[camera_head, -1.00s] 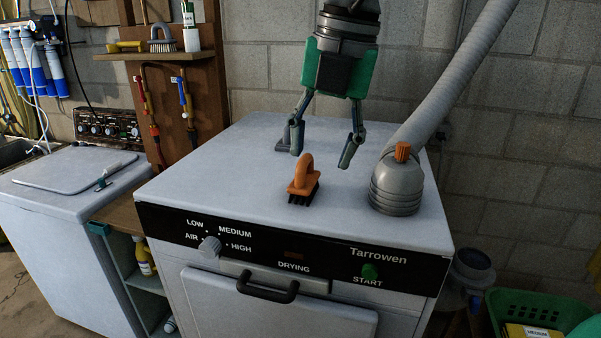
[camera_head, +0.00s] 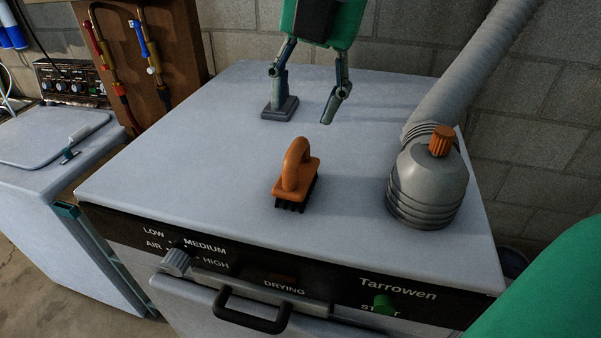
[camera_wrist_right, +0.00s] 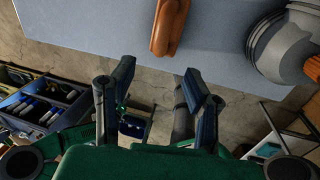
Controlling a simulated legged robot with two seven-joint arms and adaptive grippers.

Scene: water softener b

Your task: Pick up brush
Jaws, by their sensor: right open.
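The brush (camera_head: 296,178) has an orange loop handle and dark bristles. It stands bristles down on the white top of the dryer (camera_head: 200,150), near the front edge. In the right wrist view the brush (camera_wrist_right: 169,27) shows at the top centre, beyond my fingers.
A grey vent fitting (camera_head: 427,190) with an orange knob and a ribbed hose stands right of the brush. A small dark grey block (camera_head: 280,108) sits at the back of the dryer top. The surface around the brush is clear. A white washer (camera_head: 50,170) stands left.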

